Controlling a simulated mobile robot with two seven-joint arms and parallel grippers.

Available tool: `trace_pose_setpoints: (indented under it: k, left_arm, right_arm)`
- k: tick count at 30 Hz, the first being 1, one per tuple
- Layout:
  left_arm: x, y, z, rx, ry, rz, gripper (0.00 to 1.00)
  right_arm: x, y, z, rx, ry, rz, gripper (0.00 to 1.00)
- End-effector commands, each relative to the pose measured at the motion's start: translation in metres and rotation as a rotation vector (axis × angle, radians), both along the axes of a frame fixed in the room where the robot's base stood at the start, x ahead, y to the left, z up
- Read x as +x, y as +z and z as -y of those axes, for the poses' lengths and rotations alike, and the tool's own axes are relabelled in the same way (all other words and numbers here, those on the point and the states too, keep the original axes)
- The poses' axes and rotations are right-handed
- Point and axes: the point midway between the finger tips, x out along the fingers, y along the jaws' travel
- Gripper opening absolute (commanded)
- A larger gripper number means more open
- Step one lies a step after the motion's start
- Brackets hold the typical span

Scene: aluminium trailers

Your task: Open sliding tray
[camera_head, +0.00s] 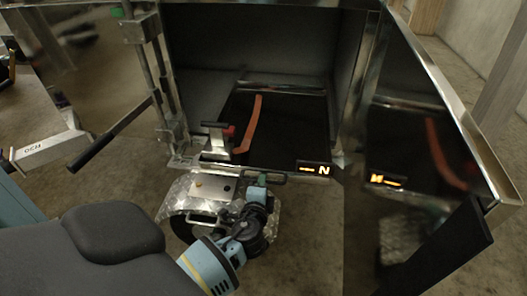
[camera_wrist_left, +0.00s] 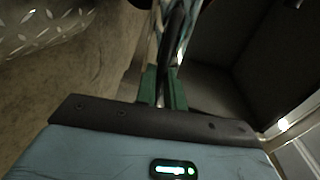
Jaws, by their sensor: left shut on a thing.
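The sliding tray (camera_head: 290,120) is a dark flat panel inside the open metal compartment, with an orange strap lying on it. Its front edge bears a lit orange marking at the right. My left gripper (camera_head: 263,180) is at the tray's front edge, above the chequer-plate fender. In the left wrist view its green fingers (camera_wrist_left: 164,88) are shut on a dark bar, the handle (camera_wrist_left: 172,45). How far the tray is out is hard to tell. My right gripper is not in view.
The chequer-plate fender (camera_head: 178,200) lies below the tray front. A shiny open door (camera_head: 420,120) stands at the right, mirroring the tray. A metal post with a dark lever (camera_head: 110,135) stands at the left. Bare floor shows at the lower right.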

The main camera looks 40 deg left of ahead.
Motion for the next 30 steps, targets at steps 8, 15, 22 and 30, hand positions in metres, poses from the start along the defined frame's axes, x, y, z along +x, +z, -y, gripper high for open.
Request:
trace_pose_setpoints:
  k: [8,15,22,30]
  left_arm:
    - [-0.043,0.0,0.026,-0.001,0.0,0.0,0.0]
    - [-0.054,0.0,0.033,-0.001,0.001,0.0,0.0]
    - [-0.055,0.0,0.034,0.0,0.0,0.0,0.0]
    - [-0.055,0.0,0.034,0.0,0.0,0.0,0.2]
  right_arm:
    - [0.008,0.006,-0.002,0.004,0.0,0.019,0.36]
    - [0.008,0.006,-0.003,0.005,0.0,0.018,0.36]
    - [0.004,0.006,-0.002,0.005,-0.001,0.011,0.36]
    - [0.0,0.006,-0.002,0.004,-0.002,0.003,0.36]
